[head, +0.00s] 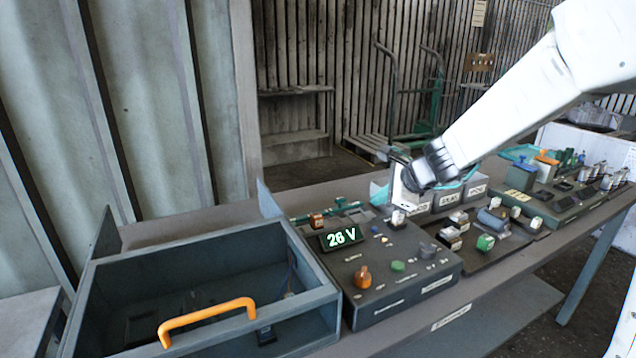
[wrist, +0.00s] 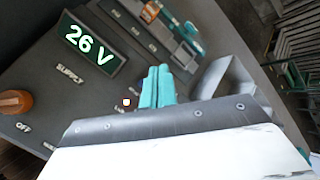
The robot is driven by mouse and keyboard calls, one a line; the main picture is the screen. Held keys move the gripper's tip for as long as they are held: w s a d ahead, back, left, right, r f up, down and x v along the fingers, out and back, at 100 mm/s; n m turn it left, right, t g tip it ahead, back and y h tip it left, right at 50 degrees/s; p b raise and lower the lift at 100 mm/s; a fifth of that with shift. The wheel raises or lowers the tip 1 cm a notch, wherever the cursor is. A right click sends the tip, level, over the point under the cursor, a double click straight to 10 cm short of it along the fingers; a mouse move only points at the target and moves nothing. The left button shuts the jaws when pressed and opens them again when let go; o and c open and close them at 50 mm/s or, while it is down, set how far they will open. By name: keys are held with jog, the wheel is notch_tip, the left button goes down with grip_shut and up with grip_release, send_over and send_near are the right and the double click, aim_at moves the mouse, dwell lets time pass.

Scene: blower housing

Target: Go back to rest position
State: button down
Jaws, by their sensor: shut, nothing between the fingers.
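My gripper (head: 398,200) hangs at the end of my white arm, over the back right part of the dark control box (head: 400,290). In the wrist view my gripper's teal fingertips (wrist: 156,86) are together with nothing between them. The box top lies beyond them; I cannot tell whether they touch it. An orange knob (head: 362,278) sits at the box's front left, near an "OFF" label in the wrist view (wrist: 14,102).
An open grey drawer-like tray (head: 325,296) with an orange handle (head: 207,318) stands left of the box. Right of the box are a board with small parts (head: 485,242), grey labelled bins (head: 449,200) and another panel (head: 570,205). A green trolley (head: 432,100) stands behind the bench.

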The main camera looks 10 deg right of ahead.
jog(key=s+n, duration=0.1)
jog(key=s+a+f+n+g, duration=0.1)
jog(key=s, duration=0.1)
jog(key=s+a+n+g, duration=0.1)
jog(key=n, duration=0.1)
jog(key=shift+s+f+y, duration=0.2)
jog(key=shift+f+y, duration=0.2)
jog(key=s+d+r+n+g+h, duration=0.2)
jog(key=s+n, duration=0.6)
jog(key=s, duration=0.8)
jog(key=s+d+r+n+g+h, duration=0.2)
jog(key=s+n, duration=0.6)
jog(key=s, duration=0.8)
jog(key=shift+s+d+r+n+h, duration=0.3)
jog(key=shift+r+h, duration=0.5)
jog(key=shift+r, duration=0.1)
